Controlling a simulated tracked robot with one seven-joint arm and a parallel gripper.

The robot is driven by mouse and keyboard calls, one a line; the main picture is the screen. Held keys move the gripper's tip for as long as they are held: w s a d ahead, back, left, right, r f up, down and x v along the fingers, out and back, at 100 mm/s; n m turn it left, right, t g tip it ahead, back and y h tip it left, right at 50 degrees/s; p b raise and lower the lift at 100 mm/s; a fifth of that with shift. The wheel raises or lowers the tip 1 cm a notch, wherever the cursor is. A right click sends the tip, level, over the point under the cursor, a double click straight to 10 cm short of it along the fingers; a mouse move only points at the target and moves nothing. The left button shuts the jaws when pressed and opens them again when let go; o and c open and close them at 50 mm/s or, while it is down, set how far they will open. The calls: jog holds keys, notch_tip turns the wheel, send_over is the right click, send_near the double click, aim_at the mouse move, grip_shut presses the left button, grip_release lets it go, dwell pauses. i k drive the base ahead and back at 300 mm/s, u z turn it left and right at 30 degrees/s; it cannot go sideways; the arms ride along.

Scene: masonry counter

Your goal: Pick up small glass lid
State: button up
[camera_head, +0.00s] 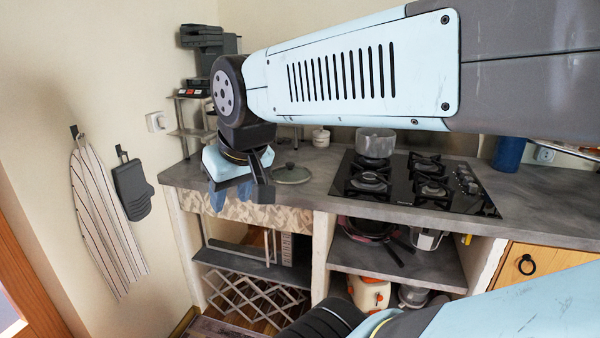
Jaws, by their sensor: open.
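The small glass lid (293,175) lies on the grey counter, left of the stove. It is round and see-through, with a dark rim and a dark knob on top. My gripper (241,195) hangs at the left of the lid, over the counter's front edge in this view, with its fingers pointing down. It is open, and nothing shows between its fingers. The gripper appears apart from the lid. Its exact height above the counter is hard to judge.
A black gas stove (400,194) carries a grey pot (375,143). A small white jar (321,138) stands behind the lid. A blue container (508,153) is at the back right. The grey counter (330,160) is clear between lid and stove.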

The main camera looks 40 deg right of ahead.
aim_at(289, 174)
jog(key=z, duration=0.15)
jog(key=i, duration=0.95)
jog(key=z, duration=0.1)
